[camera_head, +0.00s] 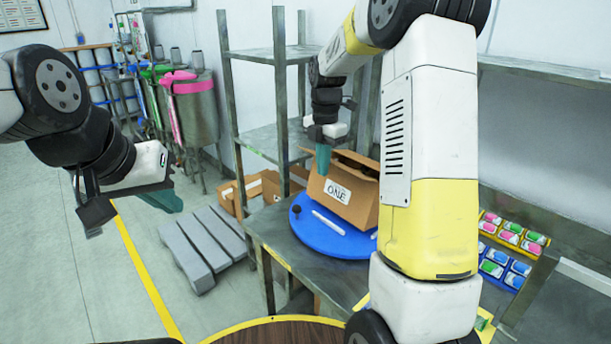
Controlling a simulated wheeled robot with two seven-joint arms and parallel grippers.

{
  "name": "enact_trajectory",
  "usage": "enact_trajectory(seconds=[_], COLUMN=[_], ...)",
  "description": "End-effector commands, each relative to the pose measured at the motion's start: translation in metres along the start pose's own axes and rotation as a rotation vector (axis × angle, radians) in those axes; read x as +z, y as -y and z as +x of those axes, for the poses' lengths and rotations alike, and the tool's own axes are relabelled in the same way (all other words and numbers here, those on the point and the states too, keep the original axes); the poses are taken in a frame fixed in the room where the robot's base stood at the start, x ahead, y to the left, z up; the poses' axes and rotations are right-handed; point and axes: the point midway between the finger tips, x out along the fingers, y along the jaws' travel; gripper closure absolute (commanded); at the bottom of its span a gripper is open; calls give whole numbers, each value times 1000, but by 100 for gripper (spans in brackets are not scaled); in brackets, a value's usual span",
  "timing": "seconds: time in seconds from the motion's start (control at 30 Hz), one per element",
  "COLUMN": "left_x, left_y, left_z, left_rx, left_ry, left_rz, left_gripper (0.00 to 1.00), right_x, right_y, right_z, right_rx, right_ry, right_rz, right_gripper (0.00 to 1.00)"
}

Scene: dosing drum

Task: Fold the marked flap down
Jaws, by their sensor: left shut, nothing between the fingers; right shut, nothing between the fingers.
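A brown cardboard box (360,207) stands on a blue round turntable (308,232) on the grey table. A white label reading "ONE" (337,191) is on its near side. A raised flap (358,163) shows at the top; I cannot tell whether it carries a mark. My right gripper (323,160) is shut and empty, pointing down at the box's upper left edge; I cannot tell whether it touches. My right arm hides the box's right side. My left gripper (165,203) is shut and empty, out over the floor at the left, away from the box.
The turntable carries a white bar (328,222) and a black knob (296,210). A grey metal shelf (279,100) stands behind. Trays of coloured items (512,234) lie at the right. A grey pallet (203,245) and more cardboard boxes (240,192) are on the floor left of the table.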

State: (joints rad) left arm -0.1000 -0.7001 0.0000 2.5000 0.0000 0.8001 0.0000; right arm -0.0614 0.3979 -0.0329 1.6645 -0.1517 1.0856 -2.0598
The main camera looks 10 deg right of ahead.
Motion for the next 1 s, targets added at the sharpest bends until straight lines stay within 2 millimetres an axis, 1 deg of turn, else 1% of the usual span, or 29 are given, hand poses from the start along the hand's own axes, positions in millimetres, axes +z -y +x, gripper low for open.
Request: enact_trajectory(seconds=[0.03,0.9,1.0], left_x=[0,0,0], left_y=[0,0,0], left_z=[0,0,0], left_rx=[0,0,0], left_ry=[0,0,0], left_rz=[0,0,0], left_gripper=[100,100,100], right_x=[18,74,77], right_y=[9,7,7], right_z=[9,5,5], right_rx=[-16,-11,-11], right_ry=[14,11,10], right_rz=[19,14,12], right_gripper=[100,100,100])
